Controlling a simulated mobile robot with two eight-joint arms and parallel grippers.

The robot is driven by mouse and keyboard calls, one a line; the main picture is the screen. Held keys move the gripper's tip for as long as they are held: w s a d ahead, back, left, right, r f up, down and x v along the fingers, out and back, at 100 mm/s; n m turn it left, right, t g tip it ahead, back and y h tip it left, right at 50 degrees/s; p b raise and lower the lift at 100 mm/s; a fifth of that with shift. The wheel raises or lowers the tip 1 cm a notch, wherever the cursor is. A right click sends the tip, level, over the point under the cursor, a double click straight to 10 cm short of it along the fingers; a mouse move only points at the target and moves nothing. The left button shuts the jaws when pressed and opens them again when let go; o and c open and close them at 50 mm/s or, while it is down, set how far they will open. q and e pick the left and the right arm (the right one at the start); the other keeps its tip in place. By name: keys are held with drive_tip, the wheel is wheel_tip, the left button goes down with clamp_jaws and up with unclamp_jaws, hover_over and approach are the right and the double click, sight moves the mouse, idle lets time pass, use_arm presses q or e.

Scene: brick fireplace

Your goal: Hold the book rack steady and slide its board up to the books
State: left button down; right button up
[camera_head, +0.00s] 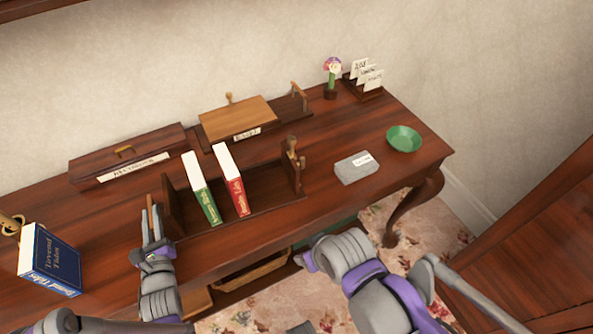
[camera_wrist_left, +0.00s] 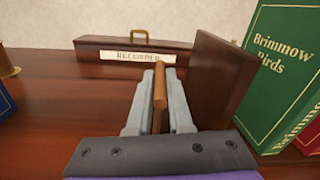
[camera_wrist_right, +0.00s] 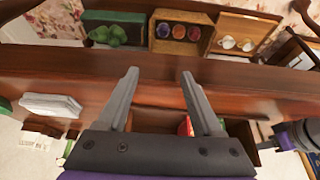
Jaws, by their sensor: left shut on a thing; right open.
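The dark wooden book rack (camera_head: 265,203) stands on the desk, with a fixed-looking end panel at left and an upright board (camera_head: 292,168) with a wooden knob at right. A green book (camera_head: 205,195) and a red book (camera_head: 234,185) lean in it, apart from both ends. My left gripper (camera_head: 152,222) is shut on a thin light-brown bar (camera_wrist_left: 160,95) beside the left end panel (camera_wrist_left: 212,80). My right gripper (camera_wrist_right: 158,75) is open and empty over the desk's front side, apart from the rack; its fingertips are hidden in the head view.
A blue book (camera_head: 50,262) stands at left. Behind the rack are a long dark case (camera_head: 130,155) and a light wooden box (camera_head: 238,117). A grey box (camera_head: 356,168) and green bowl (camera_head: 403,138) sit at right. Trays (camera_wrist_right: 180,32) show beyond the desk's front edge.

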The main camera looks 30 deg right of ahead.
sight(302, 157)
idle(0.3)
